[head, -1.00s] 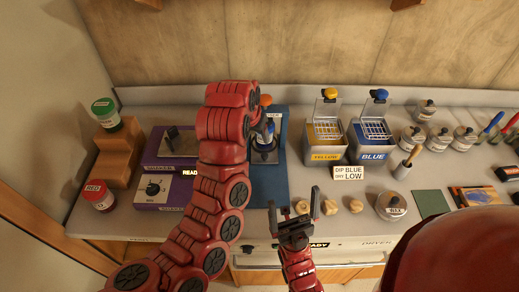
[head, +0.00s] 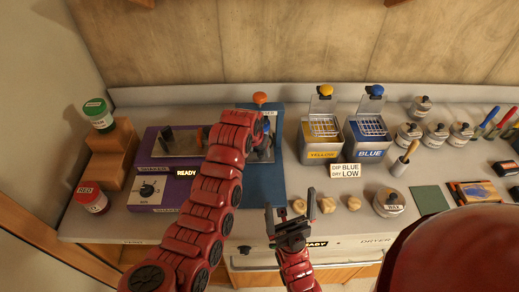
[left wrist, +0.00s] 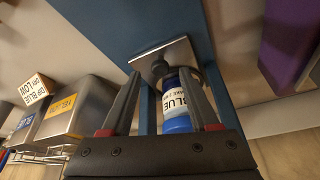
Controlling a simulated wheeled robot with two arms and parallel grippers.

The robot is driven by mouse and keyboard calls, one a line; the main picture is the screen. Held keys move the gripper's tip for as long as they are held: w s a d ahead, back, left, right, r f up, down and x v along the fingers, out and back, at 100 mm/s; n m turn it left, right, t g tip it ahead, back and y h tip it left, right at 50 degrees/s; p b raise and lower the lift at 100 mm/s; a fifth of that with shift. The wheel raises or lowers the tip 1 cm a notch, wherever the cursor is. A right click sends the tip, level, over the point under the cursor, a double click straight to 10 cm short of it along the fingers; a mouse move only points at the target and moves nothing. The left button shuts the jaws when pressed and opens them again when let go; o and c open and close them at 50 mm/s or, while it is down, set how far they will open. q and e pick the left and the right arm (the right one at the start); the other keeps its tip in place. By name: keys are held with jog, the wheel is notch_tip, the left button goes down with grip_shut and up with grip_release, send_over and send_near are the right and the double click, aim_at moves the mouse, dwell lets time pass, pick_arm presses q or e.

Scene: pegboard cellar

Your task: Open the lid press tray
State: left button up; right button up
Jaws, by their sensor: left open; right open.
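The left wrist view shows a flat metal plate (left wrist: 150,62) over the blue mat, possibly the press tray. A jar labelled BLUE (left wrist: 175,103) shows near that plate; whether it stands on it I cannot tell. My left gripper (left wrist: 163,80) is open, its fingers either side of the jar in the picture; contact is unclear. In the head view its jaws are hidden. My right gripper (head: 289,206) is open and empty over the counter's front edge.
Small wooden knobs (head: 327,205) and a wax tin (head: 390,204) lie near the front edge.

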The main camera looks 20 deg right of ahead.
pick_arm(q)
jog(key=shift+x, duration=1.1)
jog(key=shift+c, duration=0.3)
jog(key=shift+w, duration=0.1)
grip_shut()
dwell(0.3)
